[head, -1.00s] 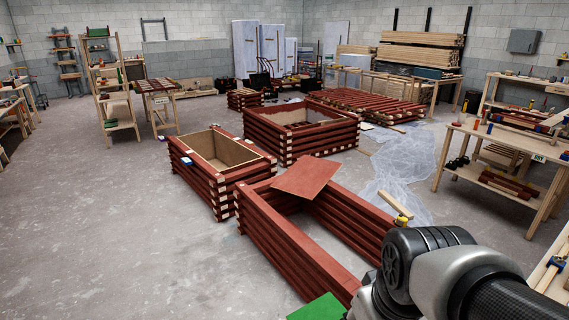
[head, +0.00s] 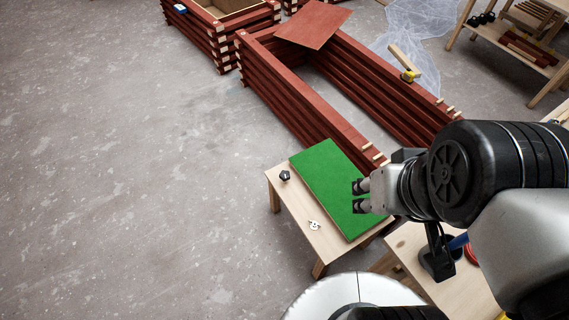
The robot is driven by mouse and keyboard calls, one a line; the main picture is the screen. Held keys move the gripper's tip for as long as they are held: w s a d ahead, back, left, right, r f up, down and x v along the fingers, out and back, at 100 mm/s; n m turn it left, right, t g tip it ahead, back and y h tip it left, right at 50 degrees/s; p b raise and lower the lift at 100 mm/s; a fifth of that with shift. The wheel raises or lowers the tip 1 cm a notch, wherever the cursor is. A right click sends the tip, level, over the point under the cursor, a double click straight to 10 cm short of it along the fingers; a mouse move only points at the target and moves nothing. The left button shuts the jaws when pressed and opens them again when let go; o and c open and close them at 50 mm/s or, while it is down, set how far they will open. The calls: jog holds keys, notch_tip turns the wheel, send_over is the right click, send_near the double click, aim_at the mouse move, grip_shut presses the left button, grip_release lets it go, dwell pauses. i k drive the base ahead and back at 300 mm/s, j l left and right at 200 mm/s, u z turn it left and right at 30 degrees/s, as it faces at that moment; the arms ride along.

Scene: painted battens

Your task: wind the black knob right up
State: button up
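A small black knob (head: 285,175) stands on the left part of a low wooden table (head: 283,208), beside a green board. My gripper (head: 357,196) is over the right part of the green board, to the right of the knob and apart from it. Its two fingers are spread with a gap between them, and nothing shows between them. The knob is too small to tell how far it is wound.
The green board (head: 328,180) covers much of the table. A small white piece (head: 314,225) lies near the front edge. A red batten frame (head: 290,95) stands just behind. Another wooden surface (head: 440,285) is at the right. Open floor lies left.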

aim_at(284, 175)
jog(key=j, duration=0.3)
jog(key=i+j+z, duration=0.2)
jog(key=i+j, duration=0.95)
jog(key=j, duration=0.1)
